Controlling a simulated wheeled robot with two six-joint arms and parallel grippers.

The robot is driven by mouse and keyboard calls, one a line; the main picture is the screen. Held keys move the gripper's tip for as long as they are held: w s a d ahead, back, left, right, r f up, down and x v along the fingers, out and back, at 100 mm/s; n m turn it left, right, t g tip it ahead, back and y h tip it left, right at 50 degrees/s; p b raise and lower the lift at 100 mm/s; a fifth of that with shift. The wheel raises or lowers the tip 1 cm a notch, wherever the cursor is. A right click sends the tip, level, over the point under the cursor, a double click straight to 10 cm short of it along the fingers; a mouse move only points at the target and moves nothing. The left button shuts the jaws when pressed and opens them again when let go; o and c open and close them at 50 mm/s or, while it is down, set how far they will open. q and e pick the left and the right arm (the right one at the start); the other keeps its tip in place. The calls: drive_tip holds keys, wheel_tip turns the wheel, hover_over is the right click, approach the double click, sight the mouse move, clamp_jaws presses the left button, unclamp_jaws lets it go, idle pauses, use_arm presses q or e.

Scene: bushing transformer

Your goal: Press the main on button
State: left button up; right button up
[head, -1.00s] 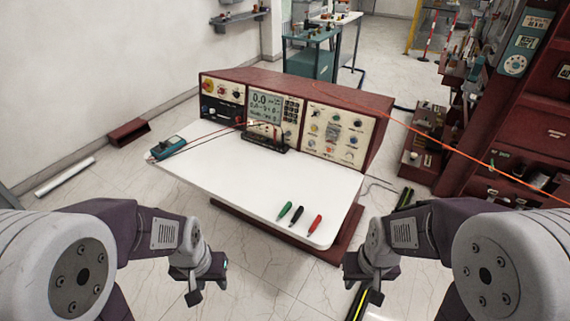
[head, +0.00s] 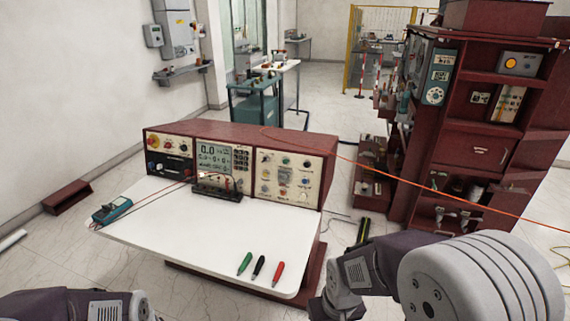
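The test console (head: 240,138) stands ahead, left of centre, with a white worktop. Its left panel (head: 168,157) has a red-and-yellow knob (head: 153,143) and other controls. The middle panel has a lit display (head: 213,157) and a keypad (head: 241,159). The right panel (head: 288,177) has several small coloured buttons and knobs. The labels are too small to read, so I cannot tell which is the main on button. My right gripper (head: 322,307) is at the bottom edge, partly cut off, apart from the console. My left forearm shows at bottom left; its gripper is out of view.
A blue meter (head: 112,210) and green, black and red probes (head: 260,265) lie on the worktop. A tall red cabinet (head: 480,150) stands at right, with an orange cable (head: 400,179) crossing towards it.

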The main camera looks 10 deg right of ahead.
clamp_jaws()
idle(1.5)
